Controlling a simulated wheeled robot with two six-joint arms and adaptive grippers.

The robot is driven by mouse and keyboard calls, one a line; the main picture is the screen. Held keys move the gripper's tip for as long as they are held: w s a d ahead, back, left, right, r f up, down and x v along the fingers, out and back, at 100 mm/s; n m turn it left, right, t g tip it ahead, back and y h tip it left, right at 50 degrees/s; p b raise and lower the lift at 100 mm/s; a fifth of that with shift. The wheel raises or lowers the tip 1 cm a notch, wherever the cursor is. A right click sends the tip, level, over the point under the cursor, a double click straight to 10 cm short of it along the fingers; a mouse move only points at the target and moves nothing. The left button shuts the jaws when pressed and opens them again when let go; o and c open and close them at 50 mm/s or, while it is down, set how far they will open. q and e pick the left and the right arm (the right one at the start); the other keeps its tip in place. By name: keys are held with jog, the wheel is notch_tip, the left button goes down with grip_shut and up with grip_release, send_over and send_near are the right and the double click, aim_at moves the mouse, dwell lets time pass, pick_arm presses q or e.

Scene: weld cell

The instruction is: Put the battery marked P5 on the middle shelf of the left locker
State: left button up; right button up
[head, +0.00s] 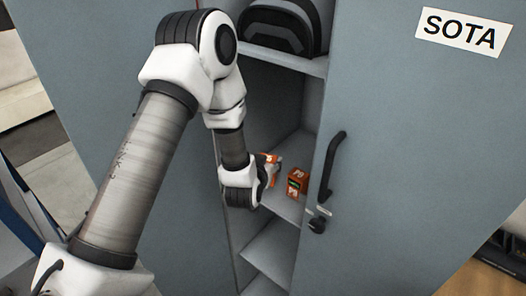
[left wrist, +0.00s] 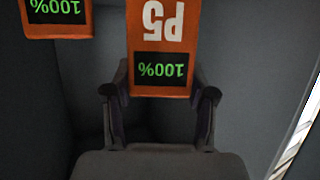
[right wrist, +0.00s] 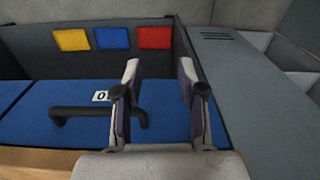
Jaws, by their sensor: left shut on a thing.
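The battery marked P5 (left wrist: 162,40) shows between my left fingers in the left wrist view, its 100% display upside down. My left gripper (head: 266,170) is shut on it, inside the open locker (head: 268,85). In the head view only an orange part of the held battery (head: 272,160) shows past the gripper. It is at the middle shelf (head: 290,209); I cannot tell whether it touches the shelf. A second orange battery (head: 297,182) stands on that shelf to the right, and an orange battery also shows in the left wrist view (left wrist: 57,20). My right gripper (right wrist: 158,85) is open and empty.
A black rounded object (head: 280,27) sits on the upper shelf (head: 285,60). A grey door marked SOTA (head: 400,130) with a black handle (head: 333,165) is right of the opening. The right wrist view shows a blue surface (right wrist: 40,120) with a black handle (right wrist: 95,115).

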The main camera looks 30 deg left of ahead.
pick_arm(q)
jog(key=w+a+f+p, duration=0.1)
jog(key=a, duration=0.1)
jog(key=w+a+f+p, duration=0.1)
jog(key=w+a+p, duration=0.1)
jog(key=w+a+f+p, duration=0.1)
jog(key=f, duration=0.1)
jog(key=shift+w+a, duration=0.25)
jog(key=shift+a, duration=0.15)
jog(key=shift+w+f, duration=0.2)
jog(key=shift+f, duration=0.05)
jog(key=shift+s+f, duration=0.1)
jog(key=shift+f, duration=0.05)
jog(key=o, duration=1.2)
jog(key=shift+c, duration=0.2)
